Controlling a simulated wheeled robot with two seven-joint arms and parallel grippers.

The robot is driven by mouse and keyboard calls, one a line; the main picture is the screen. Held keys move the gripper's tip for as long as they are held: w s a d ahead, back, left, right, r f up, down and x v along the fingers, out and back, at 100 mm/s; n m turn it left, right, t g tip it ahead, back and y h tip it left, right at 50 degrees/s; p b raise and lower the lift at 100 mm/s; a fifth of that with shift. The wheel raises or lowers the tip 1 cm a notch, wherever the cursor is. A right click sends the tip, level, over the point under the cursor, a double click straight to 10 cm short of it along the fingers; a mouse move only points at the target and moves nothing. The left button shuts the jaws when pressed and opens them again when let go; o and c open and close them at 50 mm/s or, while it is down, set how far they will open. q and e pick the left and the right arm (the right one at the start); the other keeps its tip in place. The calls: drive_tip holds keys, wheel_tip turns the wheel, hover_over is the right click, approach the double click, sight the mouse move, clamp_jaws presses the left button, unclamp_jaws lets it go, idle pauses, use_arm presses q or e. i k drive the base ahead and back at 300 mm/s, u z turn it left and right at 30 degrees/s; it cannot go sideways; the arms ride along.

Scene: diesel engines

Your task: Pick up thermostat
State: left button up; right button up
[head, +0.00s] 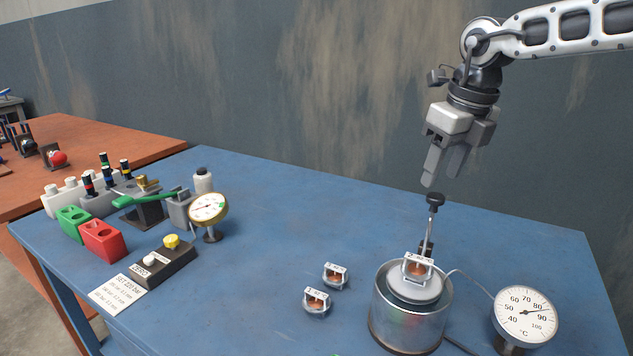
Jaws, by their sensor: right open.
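A small thermostat (418,267) with a white metal frame and copper-coloured middle is at the top of the silver pot (407,325). Two similar thermostats lie on the blue table left of the pot, one farther back (335,276) and one nearer (317,301). My right gripper (443,174) is open and empty, pointing down above and behind the pot. It is just above a black knob on a rod (434,203) and touches no thermostat. My left gripper is not in view.
A round temperature dial (526,316) stands right of the pot, joined by a thin wire. A pressure gauge (208,208), red block (103,240), green block (74,223) and black switch box (165,262) stand at the left. The blue table's middle (285,220) is clear.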

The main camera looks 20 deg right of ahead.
sight(417, 269)
drive_tip(key=k, duration=2)
